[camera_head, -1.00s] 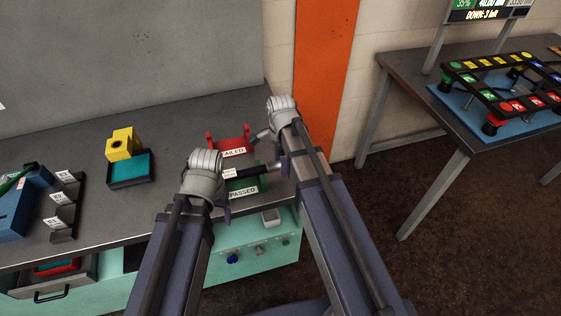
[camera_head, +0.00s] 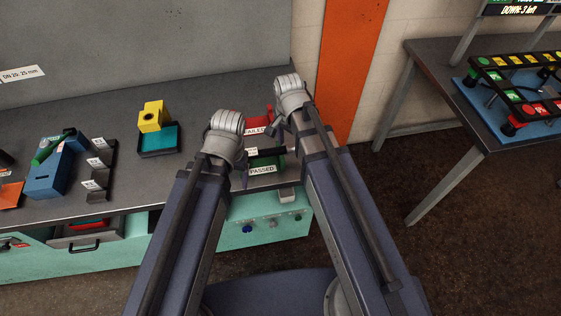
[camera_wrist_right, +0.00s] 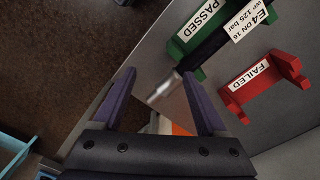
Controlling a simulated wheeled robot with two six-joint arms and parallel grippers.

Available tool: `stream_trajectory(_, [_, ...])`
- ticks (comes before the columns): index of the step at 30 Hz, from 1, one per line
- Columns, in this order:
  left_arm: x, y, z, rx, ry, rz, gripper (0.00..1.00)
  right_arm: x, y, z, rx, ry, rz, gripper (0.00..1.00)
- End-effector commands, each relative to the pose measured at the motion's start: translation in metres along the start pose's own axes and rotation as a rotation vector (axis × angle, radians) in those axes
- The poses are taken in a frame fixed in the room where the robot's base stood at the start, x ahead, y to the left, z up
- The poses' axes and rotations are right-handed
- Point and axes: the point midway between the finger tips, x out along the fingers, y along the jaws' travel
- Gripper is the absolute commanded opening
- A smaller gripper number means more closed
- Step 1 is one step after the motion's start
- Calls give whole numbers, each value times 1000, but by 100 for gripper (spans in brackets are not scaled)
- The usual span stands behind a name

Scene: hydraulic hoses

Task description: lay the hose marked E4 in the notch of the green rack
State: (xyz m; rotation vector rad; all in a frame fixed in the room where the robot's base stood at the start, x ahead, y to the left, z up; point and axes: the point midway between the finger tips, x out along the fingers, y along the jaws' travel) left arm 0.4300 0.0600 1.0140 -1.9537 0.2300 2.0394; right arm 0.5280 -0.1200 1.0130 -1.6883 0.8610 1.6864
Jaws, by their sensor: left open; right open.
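The black hose marked E4 (camera_wrist_right: 207,47) lies across the green rack (camera_wrist_right: 181,46), appearing to sit between its uprights in the right wrist view. Its white label (camera_wrist_right: 250,22) reads E4 DN 16. Its metal end fitting (camera_wrist_right: 163,90) shows between the spread fingers of my right gripper (camera_wrist_right: 157,82), which is open and not closed on it. In the head view the green rack (camera_head: 265,162), labelled PASSED, is partly hidden by my arms. My left gripper (camera_head: 242,168) is open beside the hose's label, at the rack's left.
The red rack (camera_head: 257,121), labelled FAILED, stands just behind the green one. To the left are a yellow block (camera_head: 152,117) by a teal tray (camera_head: 158,140), a black holder (camera_head: 99,176) and a blue box (camera_head: 48,180). A second table (camera_head: 440,90) is at right.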

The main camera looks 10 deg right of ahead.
Motion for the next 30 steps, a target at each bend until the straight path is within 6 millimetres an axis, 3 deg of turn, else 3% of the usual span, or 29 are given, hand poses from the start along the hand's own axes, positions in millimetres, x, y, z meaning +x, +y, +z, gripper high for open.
stream_trajectory(1, [0, 0, 0, 0, 0, 0, 75, 0, 9, 22, -167, 5, 9, 75])
stream_trajectory(6, [0, 0, 0, 0, 0, 0, 75, -1, 24, 68, -696, 15, 42, 75])
stream_trajectory(12, [0, 0, 0, 0, 0, 0, 75, -2, 38, 99, -1104, 16, 70, 75])
stream_trajectory(17, [0, 0, 0, 0, 0, 0, 75, -2, 41, 107, -1232, 14, 80, 75])
stream_trajectory(25, [0, 0, 0, 0, 0, 0, 75, -2, 41, 107, -1245, 14, 80, 75])
stream_trajectory(30, [15, 2, -1, 0, 0, 0, 75, 14, 40, 107, -1243, 14, 80, 75])
